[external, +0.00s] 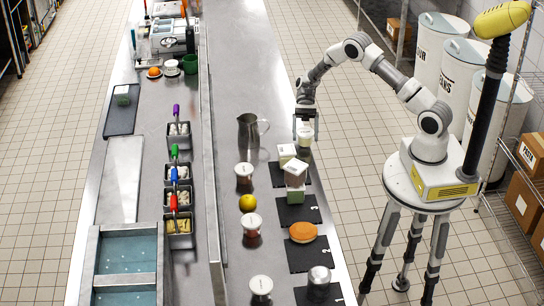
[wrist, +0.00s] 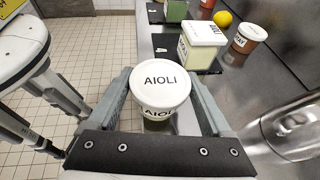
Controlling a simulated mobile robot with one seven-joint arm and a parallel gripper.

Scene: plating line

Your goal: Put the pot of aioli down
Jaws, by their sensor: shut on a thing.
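The pot of aioli (wrist: 160,85) is a round white tub with a white lid marked AIOLI. It sits upright between the two fingers of my gripper (wrist: 165,100), which is shut on it. In the external view my gripper (external: 305,118) points down near the right edge of the steel counter (external: 270,100), with the pot (external: 305,137) under it. The pot is beyond the far end of the row of black mats. Its base is hidden by the gripper in the wrist view, and I cannot tell whether it touches the counter.
A metal pitcher (external: 249,131) stands left of the pot. Square tubs (external: 286,152) stand by the farthest black mat (external: 306,172). Nearer mats hold an orange round item (external: 303,232) and a grey-lidded jar (external: 319,276). A lemon (external: 247,203) and round jars stand left of the mats.

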